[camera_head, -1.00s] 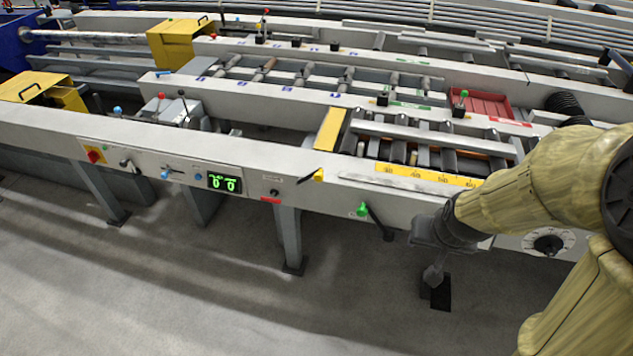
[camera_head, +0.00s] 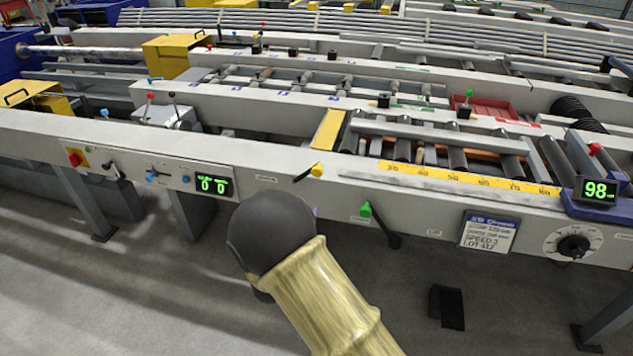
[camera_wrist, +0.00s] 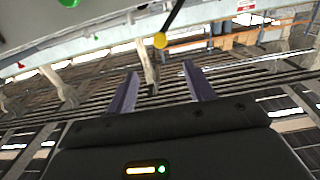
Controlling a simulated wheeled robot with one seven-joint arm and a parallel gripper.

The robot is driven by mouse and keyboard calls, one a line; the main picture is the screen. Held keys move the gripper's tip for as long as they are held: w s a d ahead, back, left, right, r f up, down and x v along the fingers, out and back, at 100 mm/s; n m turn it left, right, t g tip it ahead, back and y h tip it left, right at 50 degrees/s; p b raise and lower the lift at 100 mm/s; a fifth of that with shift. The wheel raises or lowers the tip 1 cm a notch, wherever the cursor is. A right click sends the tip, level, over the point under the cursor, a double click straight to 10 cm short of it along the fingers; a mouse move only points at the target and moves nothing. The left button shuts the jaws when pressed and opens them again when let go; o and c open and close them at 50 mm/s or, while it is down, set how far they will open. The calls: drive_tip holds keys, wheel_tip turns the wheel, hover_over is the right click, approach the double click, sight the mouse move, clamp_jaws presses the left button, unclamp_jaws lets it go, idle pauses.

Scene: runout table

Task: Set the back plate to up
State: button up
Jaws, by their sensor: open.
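My gripper (camera_wrist: 160,88) shows in the wrist view with its two fingers apart and nothing between them. A black lever with a yellow knob (camera_wrist: 160,40) lies beyond the fingertips there, apart from them. In the head view this yellow knob (camera_head: 316,170) sits on the front rail, its black rod slanting down to the left. A lever with a green knob (camera_head: 366,210) is on the rail's front face, its rod slanting down right. I cannot tell which part is the back plate; a yellow plate (camera_head: 328,130) lies across the near table.
A display reading 98 (camera_head: 595,190), a dial (camera_head: 573,246) and a notice card (camera_head: 488,232) are along the front rail at right. A control panel with a double-zero display (camera_head: 214,186) is at left.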

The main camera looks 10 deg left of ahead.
sight(316, 174)
drive_tip(key=shift+r, duration=0.1)
drive_tip(key=w+p, duration=0.1)
drive_tip(key=w, duration=1.6)
drive_tip(key=shift+w, duration=0.2)
clamp_jaws()
